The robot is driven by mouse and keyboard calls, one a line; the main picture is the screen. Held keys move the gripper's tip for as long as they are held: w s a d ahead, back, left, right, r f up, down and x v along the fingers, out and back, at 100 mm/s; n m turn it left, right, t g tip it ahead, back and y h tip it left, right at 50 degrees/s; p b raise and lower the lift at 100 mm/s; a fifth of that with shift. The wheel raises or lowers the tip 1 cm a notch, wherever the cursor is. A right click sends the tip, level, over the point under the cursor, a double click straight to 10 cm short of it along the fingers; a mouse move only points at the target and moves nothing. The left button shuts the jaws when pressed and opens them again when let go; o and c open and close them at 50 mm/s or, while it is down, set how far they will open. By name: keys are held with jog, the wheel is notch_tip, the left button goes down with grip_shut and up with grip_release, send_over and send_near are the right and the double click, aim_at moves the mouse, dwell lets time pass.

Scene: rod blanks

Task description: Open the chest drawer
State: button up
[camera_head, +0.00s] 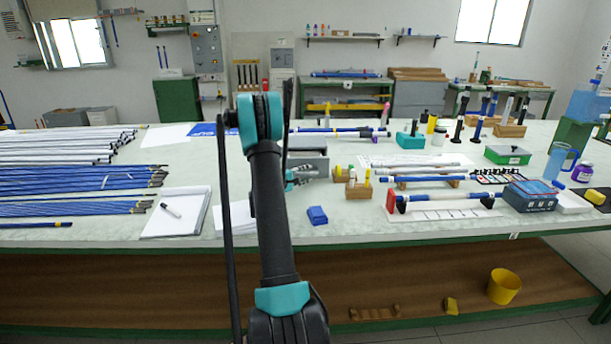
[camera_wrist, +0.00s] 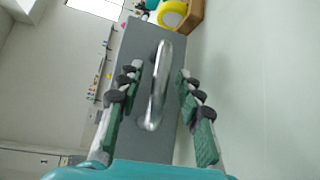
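A small grey chest (camera_head: 312,161) stands on the workbench, partly hidden behind my arm in the head view. In the wrist view its grey drawer front (camera_wrist: 141,36) fills the middle, with a curved metal handle (camera_wrist: 156,92) on it. My gripper (camera_wrist: 160,72) is open, with one finger on each side of the handle. The fingers look apart from the handle, with a gap on both sides. In the head view my gripper (camera_head: 299,177) is small and partly hidden by my arm, right by the chest. I see no open gap at the drawer.
A wooden block with small bottles (camera_head: 358,186) stands close to the right of the chest. A blue block (camera_head: 317,215) lies in front. White papers (camera_head: 180,211) and blue rods (camera_head: 75,181) lie to the left. A red-ended rod stand (camera_head: 440,198) is further right.

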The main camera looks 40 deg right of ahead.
jog(key=v, duration=1.2)
dwell(0.4)
